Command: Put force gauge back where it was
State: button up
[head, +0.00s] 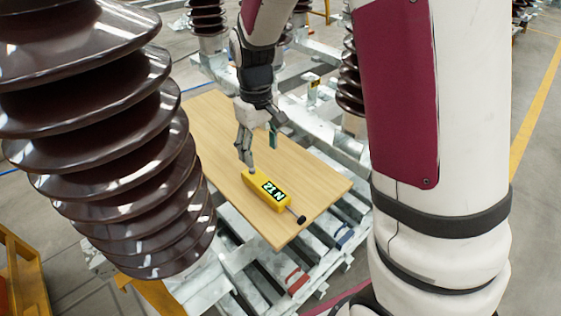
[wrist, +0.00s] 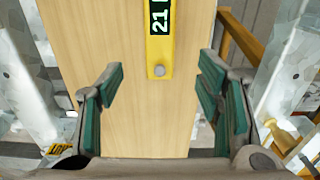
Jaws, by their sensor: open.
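The force gauge (head: 266,193) is a yellow block with a dark display and a thin rod ending in a black tip. It lies on the wooden board (head: 215,122) near its front edge in the head view. In the wrist view the gauge (wrist: 162,52) shows at the top middle, its display reading 21, with a grey round stud at its near end. My gripper (head: 259,156) is open above the board, by the gauge's far end in the head view. In the wrist view its green-padded fingers (wrist: 158,95) are wide apart, with nothing between them but bare board below.
A large brown ribbed insulator (head: 110,130) stands at the left in the head view. Metal frame bars (head: 235,262) surround and pass below the board. More insulators (head: 207,18) stand at the back. The far part of the board is clear.

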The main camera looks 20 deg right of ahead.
jog(key=s+r+m+t, duration=0.1)
jog(key=s+r+m, duration=0.1)
jog(key=s+r, duration=1.15)
jog(key=s+d+m+t, duration=0.1)
jog(key=s, duration=1.4)
jog(key=shift+s+d+r+m, duration=0.15)
jog(key=shift+s+r+m, duration=0.15)
jog(key=shift+s+r, duration=0.1)
